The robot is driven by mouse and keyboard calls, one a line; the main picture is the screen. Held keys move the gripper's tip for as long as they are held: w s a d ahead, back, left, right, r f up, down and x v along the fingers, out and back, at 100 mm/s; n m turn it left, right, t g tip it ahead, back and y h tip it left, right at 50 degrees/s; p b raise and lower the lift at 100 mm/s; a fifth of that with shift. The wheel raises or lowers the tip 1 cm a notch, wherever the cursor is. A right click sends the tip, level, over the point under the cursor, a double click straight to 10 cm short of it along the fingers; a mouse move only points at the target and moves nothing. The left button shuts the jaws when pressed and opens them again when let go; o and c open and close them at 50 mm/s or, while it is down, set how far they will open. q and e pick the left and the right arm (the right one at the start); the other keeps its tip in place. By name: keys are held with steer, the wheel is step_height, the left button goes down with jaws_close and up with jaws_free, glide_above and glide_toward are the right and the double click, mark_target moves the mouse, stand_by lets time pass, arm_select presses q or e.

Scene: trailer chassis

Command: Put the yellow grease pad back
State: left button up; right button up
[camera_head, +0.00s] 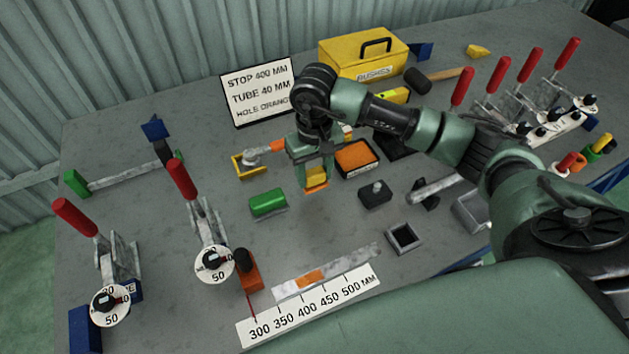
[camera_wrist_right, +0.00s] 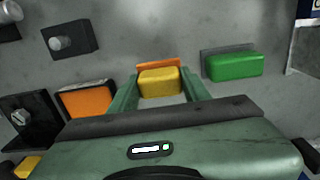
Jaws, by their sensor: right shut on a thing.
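My right gripper (camera_head: 315,180) is above the middle of the bench, pointing down. It is shut on the yellow grease pad (camera_head: 318,175), which also shows between the fingers in the right wrist view (camera_wrist_right: 160,83). An orange strip (camera_wrist_right: 158,63) shows along the pad's far side; I cannot tell whether it is part of the pad. A green pad (camera_head: 268,202) lies left of the gripper, on a thin grey plate. A dark tray with an orange pad (camera_head: 356,156) is to the right. My left gripper is not in view.
An empty grey square frame (camera_head: 391,238) is at the front right. A yellow open holder (camera_head: 240,167) stands left of the gripper. A black block (camera_head: 375,194) with a knob is nearby. Red-handled clamps (camera_head: 181,179) stand left. The bench between green pad and ruler (camera_head: 310,308) is mostly clear.

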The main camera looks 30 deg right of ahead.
mark_target(315, 184)
step_height(315, 184, down, 4)
steer(key=shift+f+p, duration=0.1)
steer(key=shift+p, duration=0.3)
steer(key=shift+f, duration=0.1)
steer(key=shift+f+b, duration=0.2)
steer(key=shift+b, duration=0.15)
steer(key=o, duration=1.3)
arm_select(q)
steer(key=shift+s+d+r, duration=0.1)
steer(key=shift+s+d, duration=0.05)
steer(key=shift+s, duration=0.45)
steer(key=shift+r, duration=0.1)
arm_select(e)
steer(key=shift+r, duration=0.1)
steer(key=shift+r+p, duration=0.25)
steer(key=shift+p, duration=0.25)
step_height(315, 184, up, 10)
steer(key=b, duration=0.3)
steer(key=shift+r, duration=0.25)
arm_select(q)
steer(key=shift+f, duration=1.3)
arm_select(e)
steer(key=shift+r, duration=0.6)
